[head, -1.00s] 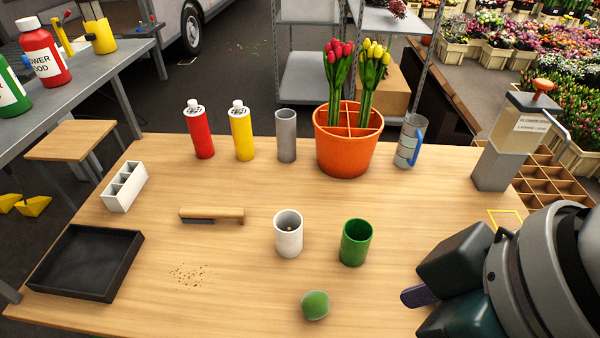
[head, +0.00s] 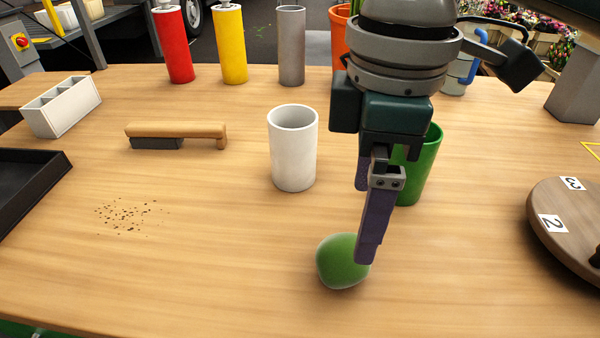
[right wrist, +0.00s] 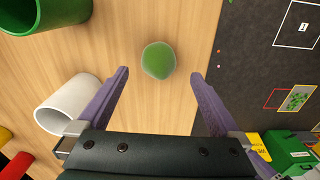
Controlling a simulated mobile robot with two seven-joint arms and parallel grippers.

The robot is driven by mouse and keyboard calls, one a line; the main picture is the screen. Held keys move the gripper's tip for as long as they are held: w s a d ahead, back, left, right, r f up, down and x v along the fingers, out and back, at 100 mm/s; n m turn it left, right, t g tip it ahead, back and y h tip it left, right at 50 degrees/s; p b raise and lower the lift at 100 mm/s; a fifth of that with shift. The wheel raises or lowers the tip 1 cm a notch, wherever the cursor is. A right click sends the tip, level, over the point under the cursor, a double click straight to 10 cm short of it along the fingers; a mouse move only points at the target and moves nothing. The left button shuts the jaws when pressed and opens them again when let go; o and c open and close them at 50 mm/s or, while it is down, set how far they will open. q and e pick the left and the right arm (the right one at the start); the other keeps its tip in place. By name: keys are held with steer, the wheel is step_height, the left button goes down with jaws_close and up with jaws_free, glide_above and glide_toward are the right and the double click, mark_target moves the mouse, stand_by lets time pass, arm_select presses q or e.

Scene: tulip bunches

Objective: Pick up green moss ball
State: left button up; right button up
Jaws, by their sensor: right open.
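The green moss ball (head: 340,262) sits on the wooden table near its front edge. My right gripper (head: 367,235) reaches down over the table, its fingertips beside and partly in front of the ball in the head view. In the right wrist view, the moss ball (right wrist: 158,60) lies ahead of and between the two spread purple fingers of my right gripper (right wrist: 160,75), with nothing held. My left gripper is not in view.
A white cup (head: 292,150) and a green cup (head: 425,170) stand behind the ball, the green one partly hidden by my arm. A brush (head: 178,130) and scattered crumbs (head: 128,215) lie to the left. A round wooden turntable (head: 555,200) is at the right.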

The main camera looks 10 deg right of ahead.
mark_target(353, 244)
step_height(353, 244, down, 5)
steer(key=shift+r+b, duration=0.2)
steer(key=shift+b, duration=0.25)
steer(key=f+b, duration=0.1)
steer(key=f, duration=0.4)
steer(key=shift+w+a+f+b, duration=0.1)
steer(key=shift+a+f+b, duration=0.15)
steer(key=shift+b, duration=0.1)
steer(key=shift+c, duration=1.3)
steer(key=shift+r, duration=0.1)
steer(key=c, duration=0.9)
